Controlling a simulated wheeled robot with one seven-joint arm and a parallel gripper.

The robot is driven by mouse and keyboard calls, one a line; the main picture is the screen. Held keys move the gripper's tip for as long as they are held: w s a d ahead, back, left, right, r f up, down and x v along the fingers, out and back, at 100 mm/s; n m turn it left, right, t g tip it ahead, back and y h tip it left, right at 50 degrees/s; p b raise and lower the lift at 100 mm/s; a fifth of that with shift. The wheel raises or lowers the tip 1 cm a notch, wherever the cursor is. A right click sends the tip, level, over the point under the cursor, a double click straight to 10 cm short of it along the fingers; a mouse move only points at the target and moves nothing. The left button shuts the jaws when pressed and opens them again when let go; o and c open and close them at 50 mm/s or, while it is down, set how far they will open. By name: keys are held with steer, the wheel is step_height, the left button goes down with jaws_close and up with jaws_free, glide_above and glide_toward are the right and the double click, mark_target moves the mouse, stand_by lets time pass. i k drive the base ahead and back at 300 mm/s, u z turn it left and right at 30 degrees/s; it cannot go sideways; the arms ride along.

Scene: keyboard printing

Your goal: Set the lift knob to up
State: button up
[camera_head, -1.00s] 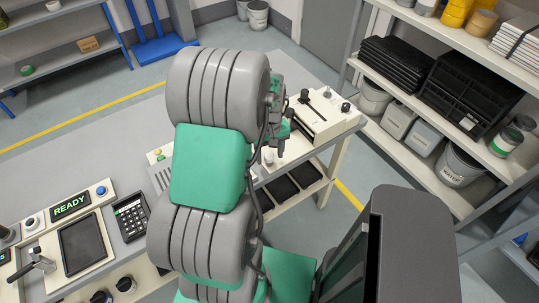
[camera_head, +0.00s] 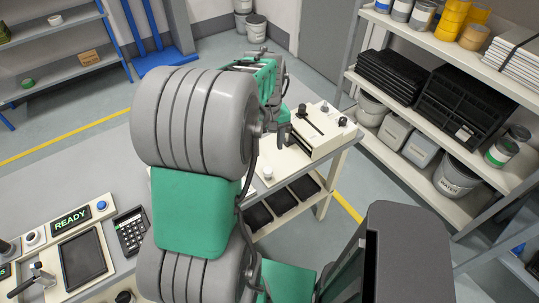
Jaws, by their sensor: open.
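My gripper (camera_head: 284,132) is small in view beyond my large grey and green arm, beside the left edge of a cream control box (camera_head: 325,138). Its fingers point down, and nothing shows between them. The box carries a black knob (camera_head: 302,110) by a slotted lever and another black knob (camera_head: 342,121) at its right edge. A small pale knob (camera_head: 268,173) sits on the bench nearer to me, below my gripper. No lift label is readable, so I cannot tell which knob is the lift knob or how it is set. My arm hides part of the bench.
A panel with a READY display (camera_head: 71,219), a blue button (camera_head: 101,206) and a keypad (camera_head: 131,231) is at left. Dark trays (camera_head: 281,201) sit under the bench's right end. A loaded shelf (camera_head: 420,110) stands at right, with floor between.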

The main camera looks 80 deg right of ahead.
mark_target(325, 109)
steer(key=z, duration=3.05)
